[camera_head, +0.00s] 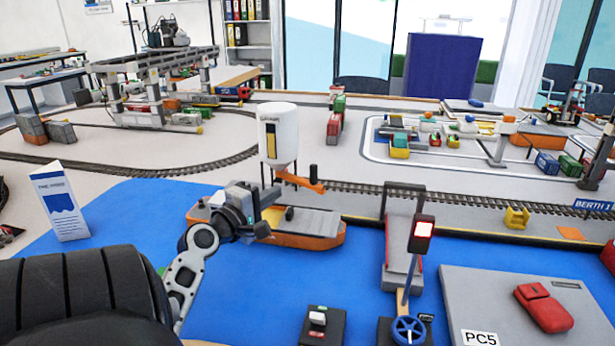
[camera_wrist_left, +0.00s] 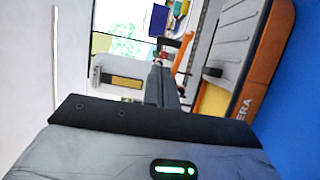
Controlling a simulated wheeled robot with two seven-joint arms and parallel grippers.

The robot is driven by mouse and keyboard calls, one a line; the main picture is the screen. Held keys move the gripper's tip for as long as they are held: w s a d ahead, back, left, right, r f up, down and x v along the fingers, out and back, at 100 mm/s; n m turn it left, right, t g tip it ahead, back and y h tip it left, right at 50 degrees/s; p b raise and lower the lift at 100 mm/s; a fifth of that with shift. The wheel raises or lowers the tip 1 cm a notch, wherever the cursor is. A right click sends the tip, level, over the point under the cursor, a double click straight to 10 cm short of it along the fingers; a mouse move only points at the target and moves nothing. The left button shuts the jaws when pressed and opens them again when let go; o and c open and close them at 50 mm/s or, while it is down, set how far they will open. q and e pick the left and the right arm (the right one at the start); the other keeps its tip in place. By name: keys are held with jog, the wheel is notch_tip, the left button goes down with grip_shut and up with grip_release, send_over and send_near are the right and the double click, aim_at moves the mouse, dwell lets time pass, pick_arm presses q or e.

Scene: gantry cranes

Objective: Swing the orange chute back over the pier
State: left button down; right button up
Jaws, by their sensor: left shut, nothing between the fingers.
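The orange chute (camera_head: 300,181) juts to the right from the foot of the white silo (camera_head: 278,135) in the head view. Its outer end, with a short upright on it, shows above the orange boat (camera_head: 322,240); I cannot tell exactly where it hangs over boat or pier (camera_head: 375,222). My left gripper (camera_head: 268,198) is shut and empty, just left of and below the chute, in front of the silo. In the left wrist view, its fingers (camera_wrist_left: 166,84) point towards the chute (camera_wrist_left: 184,52), apparently close to it; contact cannot be told. My right gripper is out of view.
A rail track (camera_head: 430,200) runs along the pier behind the boat. A leaflet (camera_head: 60,202) stands left on the blue water.

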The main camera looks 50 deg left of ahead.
aim_at(312, 169)
pick_arm(q)
jog(key=x, duration=1.2)
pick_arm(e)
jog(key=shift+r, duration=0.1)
